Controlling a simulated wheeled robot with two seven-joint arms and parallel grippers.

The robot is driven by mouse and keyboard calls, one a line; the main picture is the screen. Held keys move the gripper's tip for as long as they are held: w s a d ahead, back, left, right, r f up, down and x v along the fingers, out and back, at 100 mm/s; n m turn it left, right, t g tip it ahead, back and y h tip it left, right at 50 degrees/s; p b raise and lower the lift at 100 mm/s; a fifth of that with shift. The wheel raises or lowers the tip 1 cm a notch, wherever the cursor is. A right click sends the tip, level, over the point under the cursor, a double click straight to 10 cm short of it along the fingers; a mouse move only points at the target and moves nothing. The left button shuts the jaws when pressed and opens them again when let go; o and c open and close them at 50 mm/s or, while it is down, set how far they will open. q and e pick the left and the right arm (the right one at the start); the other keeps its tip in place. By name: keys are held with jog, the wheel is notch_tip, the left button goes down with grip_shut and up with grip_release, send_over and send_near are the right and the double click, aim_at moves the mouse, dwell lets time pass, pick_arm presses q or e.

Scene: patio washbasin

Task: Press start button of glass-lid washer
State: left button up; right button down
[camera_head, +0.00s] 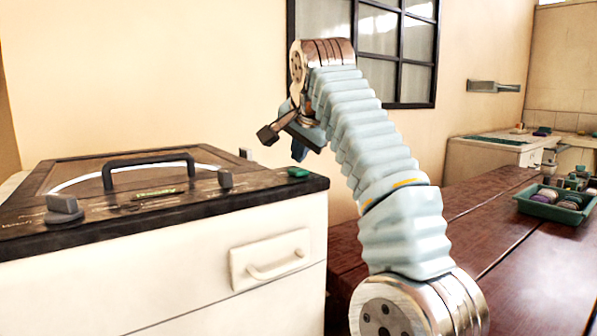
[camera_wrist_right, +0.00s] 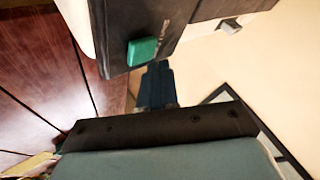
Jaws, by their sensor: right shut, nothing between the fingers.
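The washer (camera_head: 150,265) is a white cabinet with a dark top at the left of the head view. Its lid has a dark arched handle (camera_head: 150,162). A green button (camera_head: 298,172) sits at the top's right corner; the right wrist view also shows this button (camera_wrist_right: 142,51) as a green block. My right gripper (camera_head: 299,154) is shut and empty, fingers pointing down just above the green button in the head view. In the wrist view its fingertips (camera_wrist_right: 157,68) appear beside the button, with a small gap in the picture. My left gripper is not in view.
Grey knobs (camera_head: 64,207) stand on the washer top. A white drawer handle (camera_head: 278,263) is on its front. A dark wooden table (camera_head: 480,225) lies to the right, with a green tray (camera_head: 552,208) of small items. A dark-framed window (camera_head: 380,90) is behind my arm.

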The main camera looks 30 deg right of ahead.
aim_at(300, 171)
jog(key=shift+f, duration=0.3)
jog(key=shift+f+b, duration=0.5)
jog(key=shift+b, duration=0.1)
dwell(0.4)
jog(key=shift+r, duration=0.15)
dwell(0.6)
jog(key=shift+r+p, duration=0.8)
jog(key=shift+p, duration=0.2)
notch_tip(300, 171, up, 5)
jog(key=p, duration=0.5)
jog(key=shift+r, duration=0.1)
